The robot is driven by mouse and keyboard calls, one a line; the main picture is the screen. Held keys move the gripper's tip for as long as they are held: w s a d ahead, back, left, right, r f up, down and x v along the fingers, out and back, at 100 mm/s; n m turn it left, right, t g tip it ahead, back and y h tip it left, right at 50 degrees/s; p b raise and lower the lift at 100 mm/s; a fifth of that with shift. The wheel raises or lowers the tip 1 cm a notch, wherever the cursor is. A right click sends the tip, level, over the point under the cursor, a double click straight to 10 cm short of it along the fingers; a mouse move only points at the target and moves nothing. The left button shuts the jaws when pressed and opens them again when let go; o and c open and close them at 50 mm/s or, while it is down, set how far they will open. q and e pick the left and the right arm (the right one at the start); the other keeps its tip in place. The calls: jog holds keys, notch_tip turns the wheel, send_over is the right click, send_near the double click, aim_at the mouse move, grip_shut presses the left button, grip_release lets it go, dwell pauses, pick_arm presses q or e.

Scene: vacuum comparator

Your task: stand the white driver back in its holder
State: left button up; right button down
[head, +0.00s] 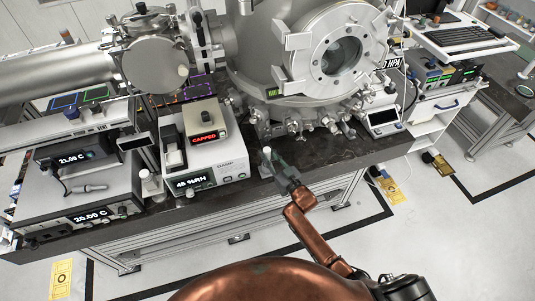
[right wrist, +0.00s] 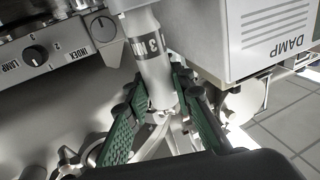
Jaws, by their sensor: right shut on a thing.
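My right gripper (head: 271,163) is at the front edge of the dark bench, just right of the DAMP box. It is shut on the white driver (head: 266,151), whose pale top shows above the fingers. The driver looks roughly upright in the head view. Its lower end is hidden, and I cannot tell whether it touches a holder. I cannot clearly make out the holder. My left gripper is not in view.
The DAMP box (head: 231,170) stands close to the left of my right gripper; it also shows in the right wrist view (right wrist: 262,45). The steel chamber (head: 275,60) stands behind. A small white-topped item (head: 147,178) is left of the box. Open floor lies before the bench.

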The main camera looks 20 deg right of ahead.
dwell(0.4)
jog(key=c, duration=1.6)
grip_release()
jog(key=shift+f, duration=0.1)
jog(key=v, duration=1.2)
